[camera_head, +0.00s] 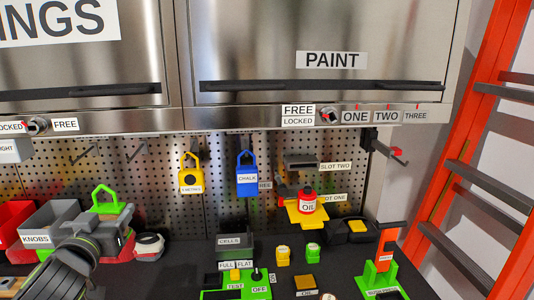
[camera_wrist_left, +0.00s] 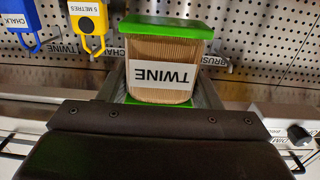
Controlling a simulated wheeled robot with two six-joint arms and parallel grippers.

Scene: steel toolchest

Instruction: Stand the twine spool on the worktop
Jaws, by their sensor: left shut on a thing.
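The twine spool (camera_wrist_left: 160,72) has green ends, a tan wound body and a white TWINE label that reads upside down in the left wrist view. In the head view its green looped end (camera_head: 108,199) points up at the left, and the rest is mostly hidden by my gripper. My left gripper (camera_head: 104,229) is shut on the spool, with its jaws on either side of the body. The spool looks upright. I cannot tell whether its base touches the dark worktop (camera_head: 185,277). My right gripper is not in view.
A grey KNOBS bin (camera_head: 47,218) and a white-and-red round thing (camera_head: 149,246) are close to the held spool. A yellow 5 METRES tag (camera_head: 191,178) and blue CHALK tag (camera_head: 247,178) hang on the pegboard. Worktop right of my gripper is clear up to the green TEST unit (camera_head: 238,292).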

